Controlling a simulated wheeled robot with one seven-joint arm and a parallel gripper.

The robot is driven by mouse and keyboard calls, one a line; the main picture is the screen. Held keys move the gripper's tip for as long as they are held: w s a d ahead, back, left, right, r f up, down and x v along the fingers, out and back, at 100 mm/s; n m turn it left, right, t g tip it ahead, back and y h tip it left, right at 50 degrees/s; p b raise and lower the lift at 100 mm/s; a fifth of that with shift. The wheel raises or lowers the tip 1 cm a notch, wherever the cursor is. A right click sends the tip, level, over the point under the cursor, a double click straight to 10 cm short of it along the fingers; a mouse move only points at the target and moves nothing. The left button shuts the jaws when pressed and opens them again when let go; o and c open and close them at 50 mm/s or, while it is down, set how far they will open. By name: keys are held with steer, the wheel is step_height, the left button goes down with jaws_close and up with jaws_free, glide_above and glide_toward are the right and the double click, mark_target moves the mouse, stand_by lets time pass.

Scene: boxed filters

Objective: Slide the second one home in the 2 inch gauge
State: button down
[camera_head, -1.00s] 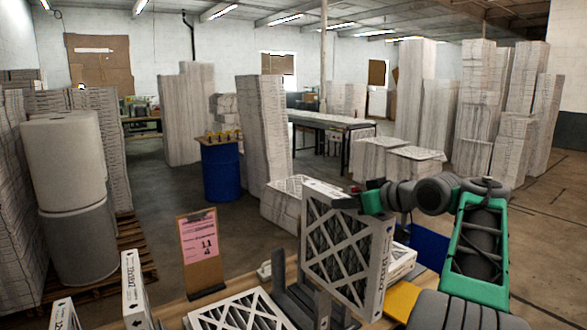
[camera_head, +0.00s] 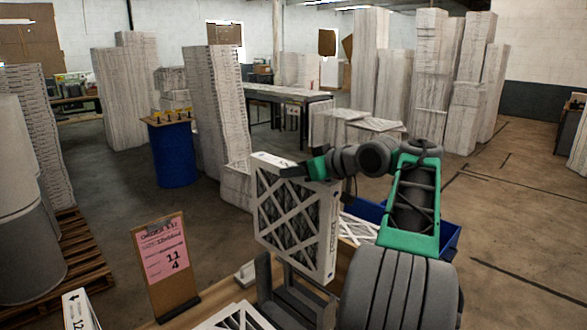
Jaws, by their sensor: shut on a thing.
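A white-framed filter (camera_head: 288,210) with dark pleats and a crossed lattice stands upright in the air. My gripper (camera_head: 300,171) is shut on its top edge, and the arm reaches in from the right. The grey slotted gauge (camera_head: 292,302) stands on the bench below it, cut off by the lower picture edge. The filter's lower edge is close above or behind the gauge's uprights; I cannot tell if they touch. Another filter (camera_head: 238,318) lies flat at the front, partly out of view. I see no size mark on the gauge.
A clipboard with a pink sheet (camera_head: 166,258) stands on the bench (camera_head: 205,302) left of the gauge. A blue bin (camera_head: 448,238) with a filter (camera_head: 357,230) in it is behind my arm. A boxed filter (camera_head: 80,310) stands at lower left.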

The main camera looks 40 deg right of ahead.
steer(key=b, duration=0.5)
glide_above(297, 218)
steer(key=w+d, duration=0.2)
steer(key=w, duration=0.1)
steer(key=f, duration=0.6)
steer(key=shift+s+a, duration=0.1)
steer(key=shift+s, duration=0.15)
steer(key=shift+f, duration=0.1)
stand_by(0.4)
steer(key=shift+f+b, duration=1.55)
steer(key=shift+f, duration=0.5)
steer(key=shift+f+b, duration=1.65)
steer(key=shift+f, duration=0.25)
